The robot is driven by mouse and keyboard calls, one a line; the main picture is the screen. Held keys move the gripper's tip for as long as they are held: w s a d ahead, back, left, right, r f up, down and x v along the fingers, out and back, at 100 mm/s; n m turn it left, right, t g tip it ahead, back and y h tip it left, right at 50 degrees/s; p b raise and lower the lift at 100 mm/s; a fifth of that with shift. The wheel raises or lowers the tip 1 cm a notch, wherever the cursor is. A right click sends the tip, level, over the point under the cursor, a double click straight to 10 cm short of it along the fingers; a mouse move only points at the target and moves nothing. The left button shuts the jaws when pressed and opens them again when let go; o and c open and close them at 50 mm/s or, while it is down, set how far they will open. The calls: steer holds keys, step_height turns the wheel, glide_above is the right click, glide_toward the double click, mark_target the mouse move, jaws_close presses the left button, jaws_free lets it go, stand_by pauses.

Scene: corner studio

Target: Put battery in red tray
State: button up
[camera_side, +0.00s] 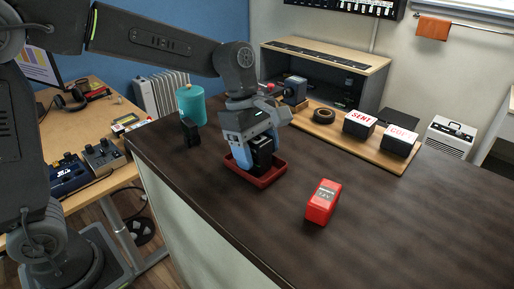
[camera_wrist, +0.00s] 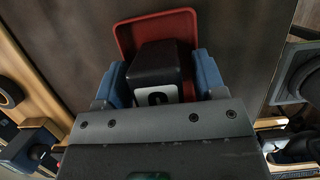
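The battery, a black block with a white marking, (camera_side: 262,150) is between the blue fingers of my gripper (camera_side: 252,158), over the red tray. In the wrist view the battery (camera_wrist: 157,62) fills the gap between both fingers (camera_wrist: 160,80), which appear to press on its sides. The shallow red tray (camera_side: 264,184) lies on the dark counter directly below; its rim (camera_wrist: 124,38) shows beyond the battery in the wrist view. I cannot tell whether the battery's underside touches the tray floor, since the fingers and battery hide it.
A red labelled box (camera_side: 322,201) stands right of the tray on the dark counter (camera_side: 400,235). A teal cylinder (camera_side: 191,104) and a small black object (camera_side: 191,133) are to the left. A wooden board (camera_side: 345,138) with tape and labelled boxes lies behind. The front counter is clear.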

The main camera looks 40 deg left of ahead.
steer(key=v, duration=1.1)
steer(key=shift+a+r, duration=0.1)
steer(key=shift+r, duration=0.55)
steer(key=s+a+f+m+t+y, duration=0.1)
steer(key=s+a+f+m, duration=0.3)
steer(key=s+m, duration=0.4)
steer(key=s+a+f+m+t+y, duration=0.2)
steer(key=s+a+f+m+t, duration=0.1)
steer(key=s+m, duration=0.6)
step_height(320, 180, down, 3)
steer(key=shift+a+r+m+t, duration=0.25)
steer(key=shift+a+m+t, duration=0.2)
steer(key=shift+t, duration=0.35)
